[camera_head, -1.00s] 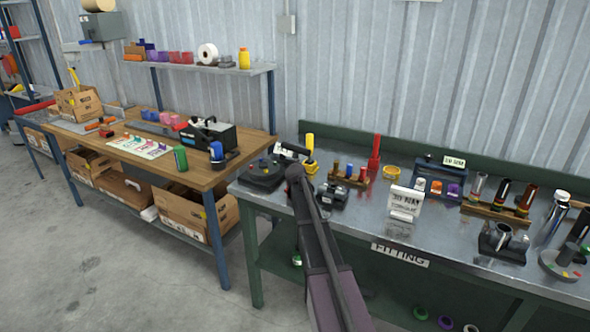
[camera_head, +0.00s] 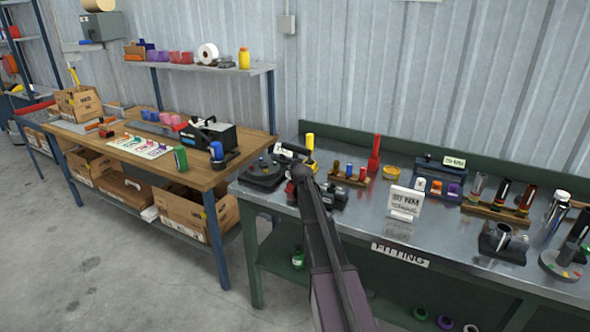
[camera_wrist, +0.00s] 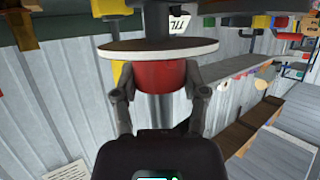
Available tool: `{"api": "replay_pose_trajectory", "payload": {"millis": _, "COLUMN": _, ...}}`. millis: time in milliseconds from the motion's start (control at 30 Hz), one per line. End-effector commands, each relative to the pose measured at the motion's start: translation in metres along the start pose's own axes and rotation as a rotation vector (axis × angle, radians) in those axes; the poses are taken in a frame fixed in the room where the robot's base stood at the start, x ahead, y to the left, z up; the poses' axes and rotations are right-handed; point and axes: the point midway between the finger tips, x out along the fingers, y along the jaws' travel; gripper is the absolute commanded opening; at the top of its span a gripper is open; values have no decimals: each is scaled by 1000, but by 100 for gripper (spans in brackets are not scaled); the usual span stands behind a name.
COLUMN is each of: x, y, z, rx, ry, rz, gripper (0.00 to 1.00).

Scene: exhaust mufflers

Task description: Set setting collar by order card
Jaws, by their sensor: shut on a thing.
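In the wrist view my gripper (camera_wrist: 160,78) has its two fingers closed on either side of a red cylindrical part (camera_wrist: 161,74), which may be the setting collar. A wide pale-rimmed disc (camera_wrist: 158,48) sits directly against this part, with a dark shaft beyond it. In the head view my dark arm covers the gripper over the left end of the green bench. A white card (camera_head: 406,202) with print ending in "NM" stands mid-bench; its number is hard to read. A second "NM" label (camera_head: 454,161) is on a dark holder at the back.
A black round fixture (camera_head: 261,175) is at the bench's left end. A yellow-handled tool (camera_head: 309,150), a peg rack (camera_head: 347,178), a red tool (camera_head: 374,155) and a tube rack (camera_head: 497,212) stand along the metal bench (camera_head: 370,228). A wooden table (camera_head: 190,182) is to the left.

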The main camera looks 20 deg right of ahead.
Motion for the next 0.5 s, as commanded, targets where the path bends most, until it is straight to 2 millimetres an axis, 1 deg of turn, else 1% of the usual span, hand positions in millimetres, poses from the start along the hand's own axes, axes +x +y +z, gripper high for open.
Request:
{"api": "replay_pose_trajectory", "payload": {"millis": 33, "x": 0, "y": 0, "z": 1, "rx": 0, "ry": -3, "rz": 0, "gripper": 9}}
{"api": "replay_pose_trajectory", "payload": {"millis": 67, "x": 0, "y": 0, "z": 1, "rx": 0, "ry": -3, "rz": 0, "gripper": 60}}
{"api": "replay_pose_trajectory", "payload": {"millis": 100, "x": 0, "y": 0, "z": 1, "rx": 0, "ry": -3, "rz": 0, "gripper": 71}}
{"api": "replay_pose_trajectory", "payload": {"millis": 167, "x": 0, "y": 0, "z": 1, "rx": 0, "ry": -2, "rz": 0, "gripper": 89}}
{"api": "replay_pose_trajectory", "payload": {"millis": 200, "x": 0, "y": 0, "z": 1, "rx": 0, "ry": -2, "rz": 0, "gripper": 92}}
{"api": "replay_pose_trajectory", "payload": {"millis": 500, "x": 0, "y": 0, "z": 0, "rx": 0, "ry": -1, "rz": 0, "gripper": 92}}
